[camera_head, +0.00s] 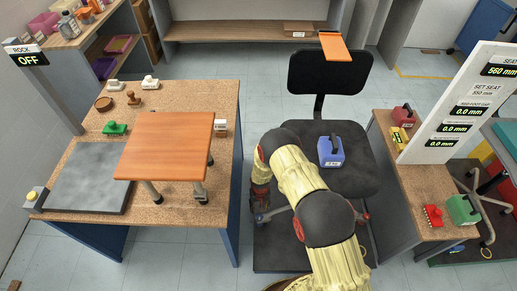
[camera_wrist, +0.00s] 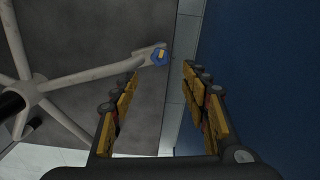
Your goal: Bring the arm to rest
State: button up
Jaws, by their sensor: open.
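My arm reaches up from the bottom of the head view and bends down at the left of the black office chair (camera_head: 352,172). My gripper (camera_wrist: 160,82) points down with its two padded fingers apart and nothing between them. In the head view its fingertips are hard to make out. In the wrist view the chair's grey star base (camera_wrist: 75,85) lies to the left. One leg ends in a blue and yellow piece (camera_wrist: 158,57) near the gap between the fingers; I cannot tell whether they touch.
A blue bench side (camera_wrist: 265,75) stands close on the right of the gripper. The workbench (camera_head: 222,160) carries an orange-topped stool (camera_head: 165,140) and a grey slab (camera_head: 85,172). A blue block (camera_head: 330,150) sits on the chair seat. A side table (camera_head: 415,190) and white sign board (camera_head: 455,110) stand right.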

jog(key=s+d+r+g, duration=0.2)
jog(key=s+d+g, duration=0.1)
jog(key=s, duration=0.7)
jog(key=s+d+r+p, duration=0.1)
jog(key=s+d+r, duration=0.15)
jog(key=r, duration=1.65)
jog(key=s+d+r+p, duration=0.1)
jog(key=d+r, duration=0.2)
jog(key=r, duration=1.7)
jog(key=s+d+r+t+p, duration=0.1)
jog(key=s+d+r+t, duration=0.1)
jog(key=r, duration=0.9)
jog(key=s+d+r+t+p, duration=0.2)
jog(key=s+r, duration=0.5)
jog(key=r, duration=0.5)
jog(key=s+d+r+m+t+p, duration=0.1)
jog(key=s+d+r+t, duration=0.3)
jog(key=r, duration=0.7)
jog(key=shift+s+r+t+p, duration=0.3)
jog(key=shift+s+r+p, duration=0.05)
jog(key=shift+s+p, duration=0.2)
